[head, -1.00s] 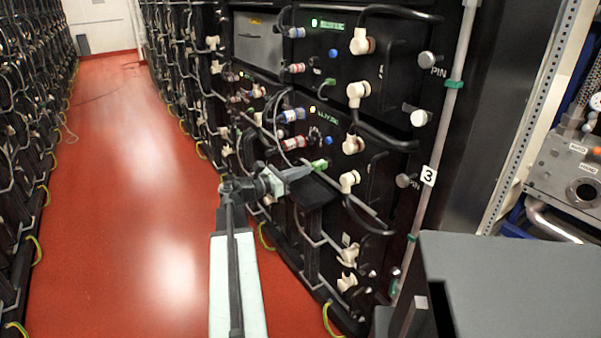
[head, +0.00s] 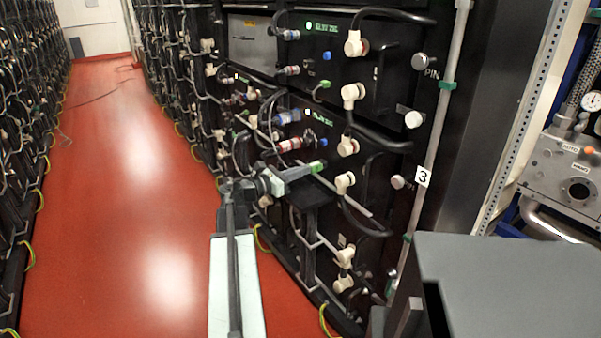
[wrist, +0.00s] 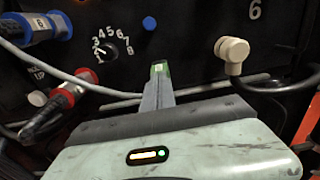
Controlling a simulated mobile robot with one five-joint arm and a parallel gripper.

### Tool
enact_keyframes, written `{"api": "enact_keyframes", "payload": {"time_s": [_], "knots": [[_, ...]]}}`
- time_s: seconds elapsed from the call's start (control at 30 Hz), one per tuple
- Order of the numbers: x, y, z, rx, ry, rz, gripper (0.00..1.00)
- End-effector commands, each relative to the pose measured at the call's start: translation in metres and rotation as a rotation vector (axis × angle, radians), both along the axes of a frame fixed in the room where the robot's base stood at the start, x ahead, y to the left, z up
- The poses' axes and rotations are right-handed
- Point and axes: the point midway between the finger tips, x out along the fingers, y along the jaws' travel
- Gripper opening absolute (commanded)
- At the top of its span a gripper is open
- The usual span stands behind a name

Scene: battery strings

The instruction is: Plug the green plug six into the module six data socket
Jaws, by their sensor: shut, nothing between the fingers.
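The green plug (head: 317,167) shows at the front of the lower module (head: 335,140), right at the tips of my gripper (head: 306,170). In the wrist view the green plug (wrist: 160,67) sits just beyond the fingertips of my gripper (wrist: 158,82), against the black panel marked 6 (wrist: 254,10). My gripper is shut with nothing between its fingers, and its tips touch or nearly touch the plug. The data socket is hidden behind the plug and fingers, so I cannot tell how deep the plug sits.
Left of the plug are a rotary dial (wrist: 106,51), blue connectors (wrist: 40,27) and a red connector (wrist: 55,100). A white elbow connector (wrist: 232,52) is to the right. A grey cable crosses near the fingers. Another green plug (head: 321,90) is on the module above.

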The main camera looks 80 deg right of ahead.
Motion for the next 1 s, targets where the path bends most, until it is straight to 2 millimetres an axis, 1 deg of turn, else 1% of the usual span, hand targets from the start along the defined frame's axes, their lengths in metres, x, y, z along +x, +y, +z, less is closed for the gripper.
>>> {"api": "enact_keyframes", "payload": {"time_s": [0.07, 0.17, 0.4, 0.53, 1.0], "knots": [[-0.001, 0.001, -0.001, 0.001, -0.003, -0.002, 0.00], [0.004, 0.005, -0.001, 0.001, -0.003, -0.002, 0.00], [0.026, 0.024, -0.001, 0.001, -0.003, 0.001, 0.00], [0.034, 0.033, -0.001, 0.001, -0.002, -0.001, 0.00], [0.036, 0.034, -0.001, 0.001, -0.002, -0.002, 0.00]]}}
